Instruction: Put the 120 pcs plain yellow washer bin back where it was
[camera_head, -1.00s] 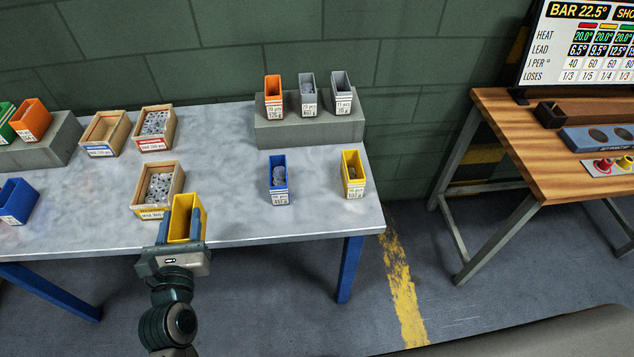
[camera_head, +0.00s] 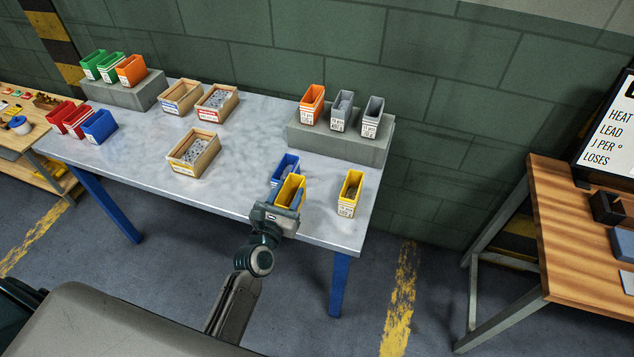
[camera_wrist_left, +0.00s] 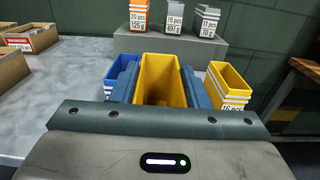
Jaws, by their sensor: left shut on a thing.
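My left gripper (camera_head: 287,194) is shut on a yellow bin (camera_head: 291,190) near the front edge of the table. The held bin (camera_wrist_left: 160,80) fills the space between the fingers in the left wrist view; its label is hidden from me. A blue bin (camera_head: 284,168) stands just behind it, partly covered. Another yellow bin (camera_head: 350,194) with a striped label stands to the right on the table; it also shows in the left wrist view (camera_wrist_left: 230,84). My right gripper is not in view.
A grey riser (camera_head: 340,142) at the back right carries an orange bin (camera_head: 312,105) and two grey bins. Wooden boxes (camera_head: 194,153) stand left of centre. Red, blue and green bins are at the far left. Bare table lies between the held bin and the right yellow bin.

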